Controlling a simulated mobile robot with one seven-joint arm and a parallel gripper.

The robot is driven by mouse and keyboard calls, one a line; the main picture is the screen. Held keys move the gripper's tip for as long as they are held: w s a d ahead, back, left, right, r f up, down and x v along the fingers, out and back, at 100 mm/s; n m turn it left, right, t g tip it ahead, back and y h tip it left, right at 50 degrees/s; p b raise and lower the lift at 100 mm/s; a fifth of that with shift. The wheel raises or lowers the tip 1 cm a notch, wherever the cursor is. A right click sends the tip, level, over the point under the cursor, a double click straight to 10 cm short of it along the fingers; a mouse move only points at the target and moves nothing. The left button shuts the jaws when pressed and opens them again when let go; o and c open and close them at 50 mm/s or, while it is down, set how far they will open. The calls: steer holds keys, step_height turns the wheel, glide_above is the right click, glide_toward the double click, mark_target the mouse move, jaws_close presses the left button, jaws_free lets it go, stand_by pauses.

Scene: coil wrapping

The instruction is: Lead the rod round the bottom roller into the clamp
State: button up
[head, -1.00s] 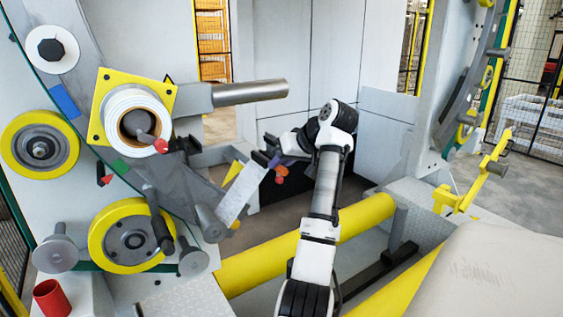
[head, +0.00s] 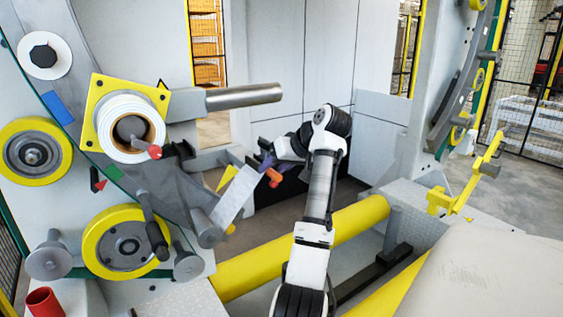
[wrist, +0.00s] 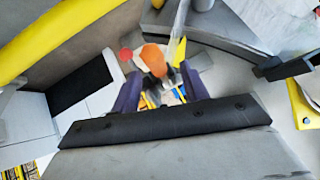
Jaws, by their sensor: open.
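An orange-red rod end (head: 273,176) shows at my gripper (head: 266,162) in the head view. In the wrist view the orange end (wrist: 153,60) lies between or just beyond the two purple fingers of my gripper (wrist: 160,78). The fingers stand apart, and I see no firm contact with it. A red ball (wrist: 126,54) is beside it. The bottom roller (head: 95,245), a yellow-rimmed wheel, is at the lower left, well left of my gripper. I cannot clearly make out the clamp.
A tilted metal plate (head: 236,196) stands close left of my gripper. A yellow beam (head: 350,222) runs below my arm. A white reel (head: 112,137) and a steel bar (head: 243,97) are at upper left. A large pale roll (head: 475,268) fills the lower right.

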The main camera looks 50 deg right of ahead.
steer(key=b+v, duration=0.3)
steer(key=v, duration=1)
steer(key=shift+s+r, duration=0.25)
steer(key=shift+s, duration=0.05)
steer(key=shift+d, duration=0.1)
steer(key=shift+s, duration=0.1)
